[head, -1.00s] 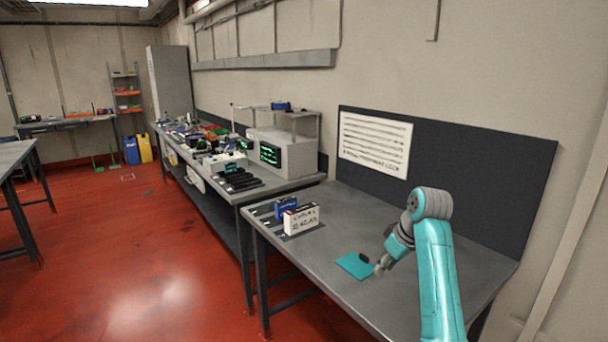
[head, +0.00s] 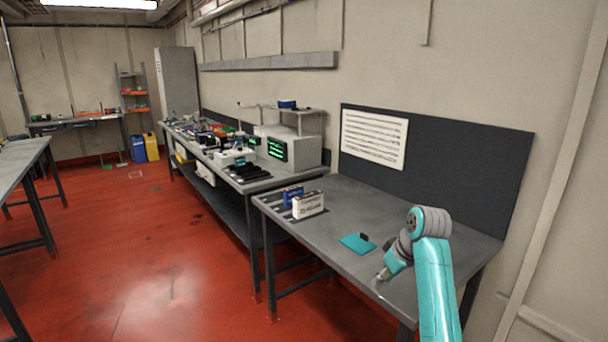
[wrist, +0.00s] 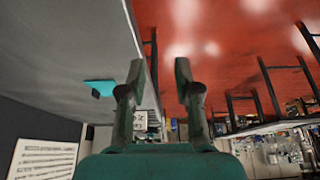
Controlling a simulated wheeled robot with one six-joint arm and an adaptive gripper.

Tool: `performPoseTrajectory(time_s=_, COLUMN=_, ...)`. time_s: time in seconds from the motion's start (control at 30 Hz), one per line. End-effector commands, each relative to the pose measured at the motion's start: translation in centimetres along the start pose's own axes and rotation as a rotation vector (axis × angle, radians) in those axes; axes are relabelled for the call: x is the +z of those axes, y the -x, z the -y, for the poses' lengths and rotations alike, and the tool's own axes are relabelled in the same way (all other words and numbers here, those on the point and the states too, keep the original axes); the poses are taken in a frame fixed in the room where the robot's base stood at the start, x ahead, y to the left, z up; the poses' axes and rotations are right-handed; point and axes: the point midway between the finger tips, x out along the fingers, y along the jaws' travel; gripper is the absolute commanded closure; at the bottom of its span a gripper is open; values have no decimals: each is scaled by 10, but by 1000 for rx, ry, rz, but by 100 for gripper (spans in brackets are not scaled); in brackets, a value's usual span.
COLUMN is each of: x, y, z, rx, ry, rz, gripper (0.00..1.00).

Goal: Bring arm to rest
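My gripper (head: 382,276) is in front of the right-hand table, near its front edge, at the end of my teal arm. In the wrist view my gripper (wrist: 160,75) has its two fingers apart with nothing between them, so it is open and empty. The right-hand table (head: 345,205) has a grey top. A teal mat (head: 357,243) with a small dark object (head: 364,237) on it lies on that table, left of and beyond my gripper; the mat also shows in the wrist view (wrist: 98,84).
A white lettered box (head: 309,204) and a blue box (head: 292,195) stand at the table's left end. A cluttered workbench (head: 262,184) with an instrument with green traces (head: 277,149) adjoins it. A dark panel (head: 450,175) stands behind. The red floor (head: 160,270) is open at left.

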Motion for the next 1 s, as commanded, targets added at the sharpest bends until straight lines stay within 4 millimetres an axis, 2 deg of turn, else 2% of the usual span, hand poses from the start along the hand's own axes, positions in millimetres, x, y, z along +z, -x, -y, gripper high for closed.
performPoseTrajectory(time_s=0.27, x=27, y=-45, z=10, rx=26, ry=-39, rz=-32, gripper=67)
performPoseTrajectory(time_s=0.47, x=63, y=-92, z=25, rx=62, ry=-84, rz=-72, gripper=67)
performPoseTrajectory(time_s=0.7, x=127, y=-153, z=56, rx=124, ry=-157, rz=-145, gripper=67)
performPoseTrajectory(time_s=0.8, x=156, y=-172, z=72, rx=151, ry=-185, rz=-176, gripper=67)
performPoseTrajectory(time_s=1.0, x=214, y=-198, z=104, rx=203, ry=-236, rz=-238, gripper=67)
